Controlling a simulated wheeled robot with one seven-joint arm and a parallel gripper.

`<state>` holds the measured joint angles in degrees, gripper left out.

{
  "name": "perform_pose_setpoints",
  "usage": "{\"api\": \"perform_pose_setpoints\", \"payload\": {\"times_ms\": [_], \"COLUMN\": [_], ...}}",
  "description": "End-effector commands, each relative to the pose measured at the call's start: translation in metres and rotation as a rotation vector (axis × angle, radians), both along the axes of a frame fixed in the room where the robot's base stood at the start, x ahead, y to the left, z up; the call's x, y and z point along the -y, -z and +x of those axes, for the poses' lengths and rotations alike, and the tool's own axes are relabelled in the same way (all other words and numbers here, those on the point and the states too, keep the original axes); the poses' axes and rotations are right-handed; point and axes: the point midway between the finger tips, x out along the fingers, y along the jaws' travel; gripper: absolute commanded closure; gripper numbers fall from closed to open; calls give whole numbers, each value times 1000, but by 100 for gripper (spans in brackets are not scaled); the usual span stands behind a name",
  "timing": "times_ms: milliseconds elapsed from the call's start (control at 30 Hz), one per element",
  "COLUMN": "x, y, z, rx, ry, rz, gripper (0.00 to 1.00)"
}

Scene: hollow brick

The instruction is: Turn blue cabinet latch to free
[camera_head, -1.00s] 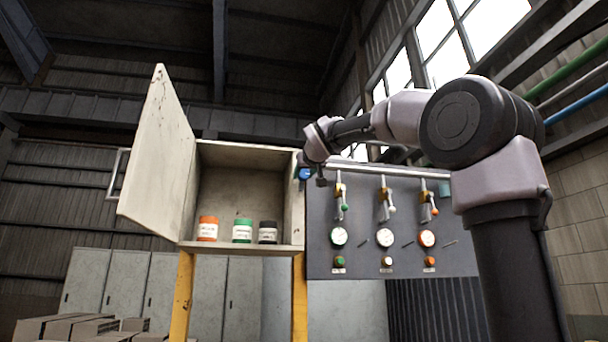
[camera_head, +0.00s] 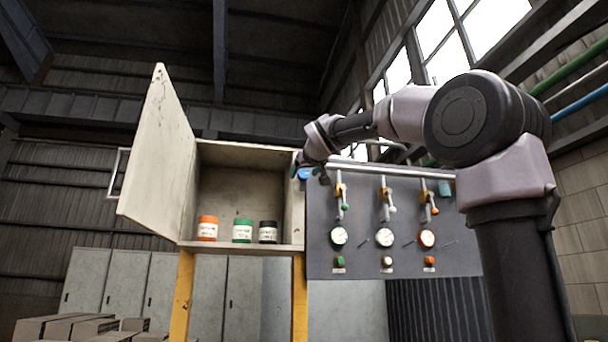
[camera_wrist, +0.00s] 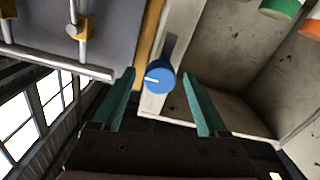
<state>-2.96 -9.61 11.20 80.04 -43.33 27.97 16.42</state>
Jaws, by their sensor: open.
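The blue latch (camera_wrist: 160,78) is a round knob with a white line, on the right front edge of the open cabinet (camera_head: 240,150). In the wrist view it lies between and just beyond the fingertips of my gripper (camera_wrist: 160,74), which is open with green fingers on either side. No contact shows. In the head view a bit of the blue latch (camera_head: 304,174) shows at my gripper (camera_head: 308,168), and the fingers are mostly hidden there. The cabinet door (camera_head: 155,160) stands open to the left.
Orange (camera_head: 208,228), green (camera_head: 242,231) and black (camera_head: 268,232) jars stand on the cabinet floor. A grey panel (camera_head: 365,262) with levers, gauges and buttons is right of the cabinet. A rail (camera_head: 395,170) runs along its top.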

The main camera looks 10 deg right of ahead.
Motion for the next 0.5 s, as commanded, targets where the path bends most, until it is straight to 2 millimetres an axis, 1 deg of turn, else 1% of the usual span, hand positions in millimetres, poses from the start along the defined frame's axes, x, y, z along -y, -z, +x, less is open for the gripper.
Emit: {"api": "perform_pose_setpoints", "payload": {"times_ms": [33,300,400,500], "x": [0,0,0,0], "y": [-1,-1,-1,-1], "z": [-9,-64,-80,-91], "rx": [3,3,3,2], "ry": [-1,0,-1,0], "rz": [0,0,0,0], "gripper": [24,24,24,24]}}
